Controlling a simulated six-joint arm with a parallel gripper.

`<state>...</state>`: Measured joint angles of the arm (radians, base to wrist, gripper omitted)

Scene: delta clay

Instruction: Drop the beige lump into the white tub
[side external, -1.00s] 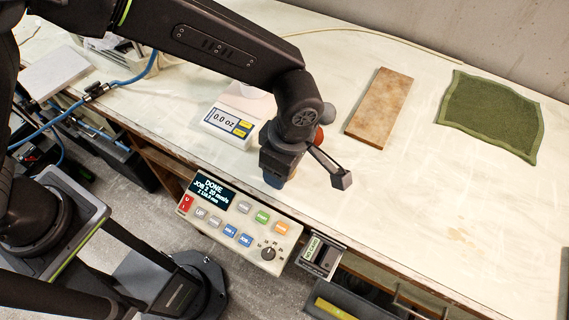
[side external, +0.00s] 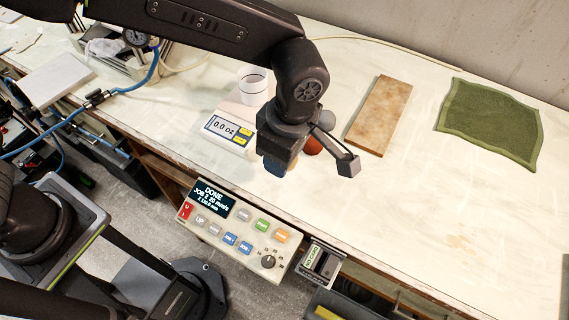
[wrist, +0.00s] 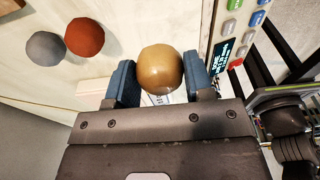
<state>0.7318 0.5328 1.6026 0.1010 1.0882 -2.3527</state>
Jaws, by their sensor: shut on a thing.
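The beige lump (wrist: 160,69) is a tan, rounded ball. In the wrist view it sits between the two blue fingers of my gripper (wrist: 161,80), which is shut on it. In the side view my gripper (side external: 281,167) points down over the table near its front edge, and the lump is hidden by the wrist and fingers. The white tub (side external: 252,87) stands upright behind and to the left of my gripper, on the scale. My gripper is apart from the tub.
A terracotta lump (wrist: 85,37) and a grey lump (wrist: 46,47) lie beside my gripper. The scale (side external: 228,132) reads 0.0 oz. A brown board (side external: 380,115) and a green cloth (side external: 490,122) lie to the right. A control box (side external: 240,228) is at the table's front edge.

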